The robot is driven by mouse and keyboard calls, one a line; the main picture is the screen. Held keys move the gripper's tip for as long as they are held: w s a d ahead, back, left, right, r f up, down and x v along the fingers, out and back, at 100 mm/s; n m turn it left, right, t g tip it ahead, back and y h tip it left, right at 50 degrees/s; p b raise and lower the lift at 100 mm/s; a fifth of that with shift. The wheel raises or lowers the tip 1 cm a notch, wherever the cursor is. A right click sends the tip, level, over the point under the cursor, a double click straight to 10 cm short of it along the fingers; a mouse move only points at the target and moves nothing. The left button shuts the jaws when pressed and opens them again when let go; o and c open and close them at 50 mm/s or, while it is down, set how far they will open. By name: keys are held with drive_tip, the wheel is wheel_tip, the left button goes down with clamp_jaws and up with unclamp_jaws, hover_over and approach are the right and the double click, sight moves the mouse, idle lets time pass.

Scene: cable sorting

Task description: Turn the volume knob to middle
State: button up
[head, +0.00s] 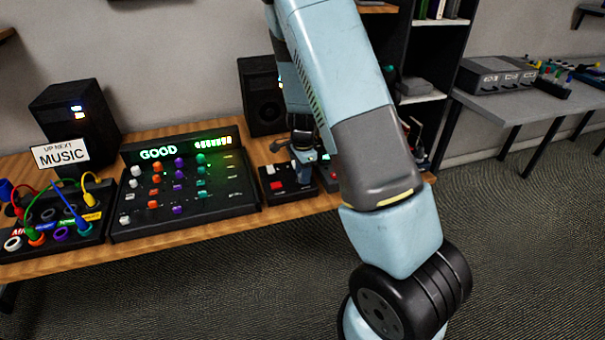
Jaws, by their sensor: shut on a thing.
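A small black control box (279,193) with a red button and a white button stands on the wooden table, right of the mixer. My gripper (304,172) points down over the right part of this box. It is shut on what appears to be the volume knob, which the fingers hide. I cannot see which way the knob points. The black mixer (185,215) has rows of white, orange, purple and green knobs and a lit display reading "GOOD" with a green level bar.
A cable box (60,225) with several coloured plugs sits at the left, under an "UP NEXT MUSIC" sign (62,152). Two black speakers, the left one (75,120) and the right one (262,95), stand at the back.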

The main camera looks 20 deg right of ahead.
drive_tip(key=shift+a+m, duration=0.15)
drive_tip(key=shift+m, duration=0.55)
drive_tip(key=o, duration=1)
drive_tip(key=shift+o, duration=0.2)
wheel_tip(320, 180, up, 14)
drive_tip(key=shift+f, duration=0.2)
